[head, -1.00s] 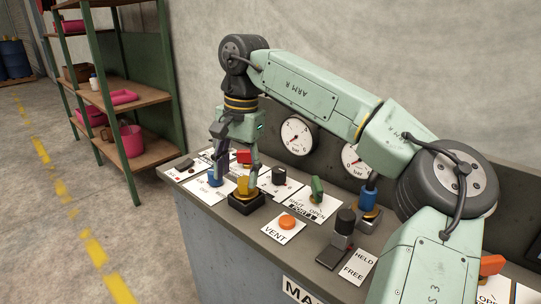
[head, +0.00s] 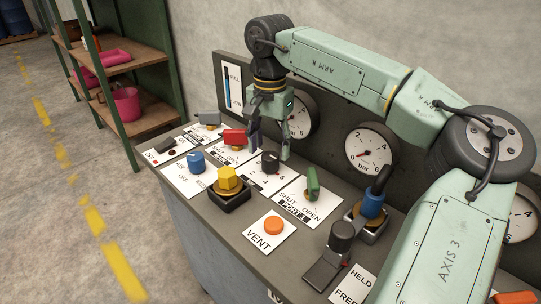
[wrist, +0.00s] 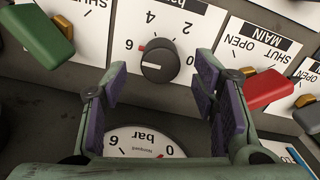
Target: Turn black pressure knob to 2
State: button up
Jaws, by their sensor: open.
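The black pressure knob (head: 270,161) stands on a white card with a numbered bar scale. In the wrist view the knob (wrist: 158,60) is round and ridged. A pale line on the knob's face points left. My gripper (head: 271,148) is open above and around the knob's area in the head view. In the wrist view the purple-padded fingers (wrist: 160,82) are apart and empty, with the knob between and beyond their tips.
A red lever (head: 234,137) and a green lever (head: 313,184) flank the knob. A yellow knob (head: 228,178), a blue knob (head: 197,161) and an orange VENT button (head: 273,225) are nearer the front. Gauges (head: 371,149) stand behind on the upright panel.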

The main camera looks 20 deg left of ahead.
aim_at(270, 155)
jog(key=shift+f, duration=2)
jog(key=shift+c, duration=0.4)
jog(key=c, duration=1.1)
